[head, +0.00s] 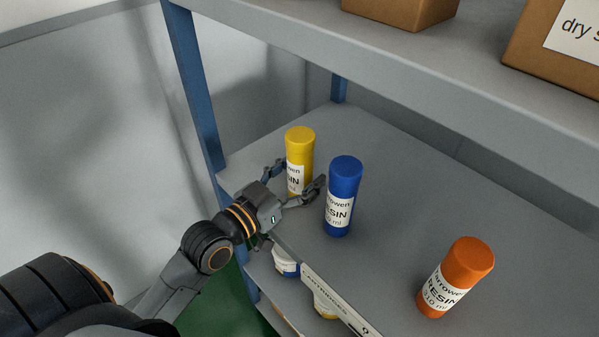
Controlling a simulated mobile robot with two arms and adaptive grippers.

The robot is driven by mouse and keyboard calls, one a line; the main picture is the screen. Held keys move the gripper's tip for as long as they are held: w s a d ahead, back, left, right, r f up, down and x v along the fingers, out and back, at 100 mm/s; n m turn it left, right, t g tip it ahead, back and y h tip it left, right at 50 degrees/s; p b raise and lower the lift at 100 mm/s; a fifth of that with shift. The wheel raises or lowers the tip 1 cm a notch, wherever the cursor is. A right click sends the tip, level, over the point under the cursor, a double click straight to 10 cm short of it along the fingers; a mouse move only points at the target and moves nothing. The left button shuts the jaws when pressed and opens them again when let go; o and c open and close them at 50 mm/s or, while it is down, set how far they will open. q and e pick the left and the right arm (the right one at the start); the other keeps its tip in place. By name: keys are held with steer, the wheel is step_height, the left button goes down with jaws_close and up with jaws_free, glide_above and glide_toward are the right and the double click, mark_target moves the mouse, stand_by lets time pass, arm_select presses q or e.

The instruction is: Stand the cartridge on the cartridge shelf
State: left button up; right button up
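A yellow cartridge (300,152) stands upright on the grey shelf (390,185) near its left end. My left gripper (299,175) reaches in from the left at the cartridge's lower part. Its fingers are spread, one to each side of the yellow cartridge, and the right fingertip looks apart from it. The right finger hides part of the cartridge's base. My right gripper is not in view.
A blue cartridge (343,190) stands upright close to the right finger. An orange cartridge (461,270) stands farther right. A label strip (340,300) runs along the front edge. An upper shelf (400,62) with cardboard boxes (405,10) overhangs. A blue post (196,85) is at left.

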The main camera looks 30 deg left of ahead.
mark_target(292, 181)
arm_select(q)
steer(key=shift+r, duration=0.15)
steer(key=shift+s+a, duration=0.1)
steer(key=shift+s, duration=0.3)
steer(key=b+v, duration=0.1)
steer(key=v, duration=0.4)
steer(key=shift+s, duration=0.15)
steer(key=p+v, duration=0.2)
steer(key=v, duration=0.4)
